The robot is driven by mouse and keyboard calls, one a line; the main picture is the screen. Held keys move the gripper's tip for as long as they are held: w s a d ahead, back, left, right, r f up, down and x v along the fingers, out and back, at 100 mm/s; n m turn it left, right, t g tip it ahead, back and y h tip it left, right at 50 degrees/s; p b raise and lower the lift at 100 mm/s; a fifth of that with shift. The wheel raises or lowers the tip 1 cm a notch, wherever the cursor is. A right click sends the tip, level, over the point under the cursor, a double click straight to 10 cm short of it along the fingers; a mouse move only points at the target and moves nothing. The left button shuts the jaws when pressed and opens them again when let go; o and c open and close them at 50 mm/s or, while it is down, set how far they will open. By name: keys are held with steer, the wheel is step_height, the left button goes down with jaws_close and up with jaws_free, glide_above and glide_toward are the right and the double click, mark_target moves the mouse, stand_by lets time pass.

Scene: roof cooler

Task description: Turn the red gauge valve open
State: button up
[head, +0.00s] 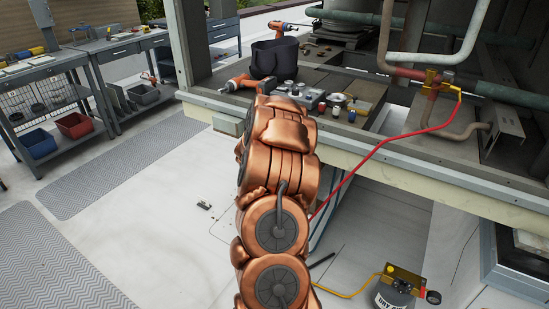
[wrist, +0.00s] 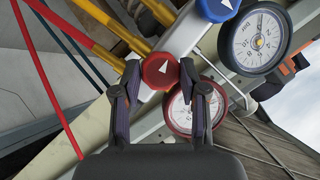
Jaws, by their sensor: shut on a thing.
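The red gauge valve (wrist: 160,71) is a round red knob with a white arrow mark, in the middle of the wrist view. My gripper (wrist: 160,80) has one finger on each side of it and is shut on the knob. The red-rimmed gauge (wrist: 180,110) sits just behind and below the knob, partly hidden by my right finger. A blue knob (wrist: 217,8) with a white arrow and a dark-rimmed gauge (wrist: 258,40) are on the same manifold. In the head view my arm hides the gripper and the red valve.
A red hose (wrist: 45,75) and yellow hoses (wrist: 110,48) run to the manifold. Pipes (head: 425,58) rise at right. A yellow-hosed tank (head: 395,293) stands below.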

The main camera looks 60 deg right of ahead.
stand_by(0.3)
steer(key=o, duration=1.1)
steer(key=shift+o, duration=0.2)
steer(key=v, duration=1.2)
steer(key=shift+w, duration=0.1)
